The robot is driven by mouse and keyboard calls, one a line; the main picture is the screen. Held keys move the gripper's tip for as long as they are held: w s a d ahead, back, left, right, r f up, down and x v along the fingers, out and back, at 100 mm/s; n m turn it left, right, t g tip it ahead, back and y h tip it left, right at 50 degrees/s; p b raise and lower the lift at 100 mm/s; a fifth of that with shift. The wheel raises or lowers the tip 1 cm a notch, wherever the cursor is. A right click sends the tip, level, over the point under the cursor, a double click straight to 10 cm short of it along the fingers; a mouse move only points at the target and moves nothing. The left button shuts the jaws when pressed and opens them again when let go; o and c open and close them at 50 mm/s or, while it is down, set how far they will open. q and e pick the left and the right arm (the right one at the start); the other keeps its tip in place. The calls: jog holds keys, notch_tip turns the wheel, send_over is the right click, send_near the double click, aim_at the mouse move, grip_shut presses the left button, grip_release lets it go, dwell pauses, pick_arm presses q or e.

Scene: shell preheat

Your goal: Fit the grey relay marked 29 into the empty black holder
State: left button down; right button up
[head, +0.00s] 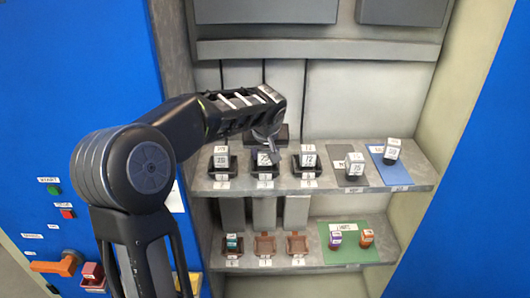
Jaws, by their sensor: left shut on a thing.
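My left gripper (266,141) reaches in from the left above the upper shelf and is shut on a grey relay (264,158). The relay's marking is too small to read surely. It is upright at the middle black holder (265,174); whether it is fully seated or just above cannot be told. The gripper hides part of its top. The left black holder (222,169) and right black holder (308,169) each hold a grey relay, (221,154) and (308,155). My right gripper is not in view.
More grey relays stand on a dark mat (350,178) and a blue mat (391,174) at the right. The lower shelf has brown holders (297,245), a teal relay (232,242) and a green mat (349,252) with purple and orange relays. Cabinet walls flank the shelves.

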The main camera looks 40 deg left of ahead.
pick_arm(q)
jog(key=shift+f+b, duration=0.3)
jog(key=shift+f, duration=0.05)
jog(key=c, duration=0.9)
grip_release()
jog(key=shift+o, duration=0.2)
jog(key=shift+r, duration=0.15)
jog(key=shift+r+p, duration=0.5)
jog(key=shift+p, duration=0.2)
jog(key=b+v, duration=0.2)
jog(key=v, duration=0.9)
jog(key=shift+s+d+r, duration=0.15)
jog(key=shift+s+r, duration=0.05)
